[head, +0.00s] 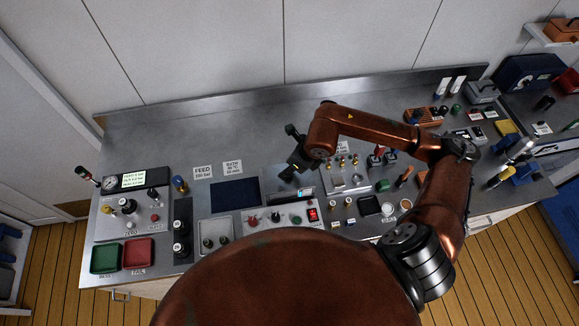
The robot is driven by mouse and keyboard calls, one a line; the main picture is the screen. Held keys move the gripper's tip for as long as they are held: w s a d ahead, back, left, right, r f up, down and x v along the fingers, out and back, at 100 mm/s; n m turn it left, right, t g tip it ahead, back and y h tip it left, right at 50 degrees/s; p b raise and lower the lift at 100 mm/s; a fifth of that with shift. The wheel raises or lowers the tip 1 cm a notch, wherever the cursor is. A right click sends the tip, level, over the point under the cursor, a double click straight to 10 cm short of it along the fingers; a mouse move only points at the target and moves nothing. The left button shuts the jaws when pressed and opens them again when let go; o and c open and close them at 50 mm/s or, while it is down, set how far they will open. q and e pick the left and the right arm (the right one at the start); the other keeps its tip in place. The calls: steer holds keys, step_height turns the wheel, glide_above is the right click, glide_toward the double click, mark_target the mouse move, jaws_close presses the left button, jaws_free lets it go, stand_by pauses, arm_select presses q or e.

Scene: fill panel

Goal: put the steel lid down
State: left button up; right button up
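My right gripper (292,154) is black, at the end of the copper-coloured arm that comes in from the right. It hangs over the middle of the steel bench, just behind the control box and to the right of the dark blue mat. It is seen from above and its fingertips are too small and dark to read, so I cannot tell whether it holds anything. A silvery rounded piece (305,192) lies just in front of it; I cannot tell whether this is the steel lid. No lid shows clearly. My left gripper is not in view.
The dark blue mat (235,195) is bare. A steel plate (349,180) with small knobs stands right. Green (105,259) and red (138,253) trays sit front left. The bench's back strip is mostly clear.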

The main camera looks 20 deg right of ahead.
steer(key=b+v, duration=0.2)
steer(key=v, duration=1)
steer(key=shift+b, duration=0.4)
steer(key=shift+r, duration=0.1)
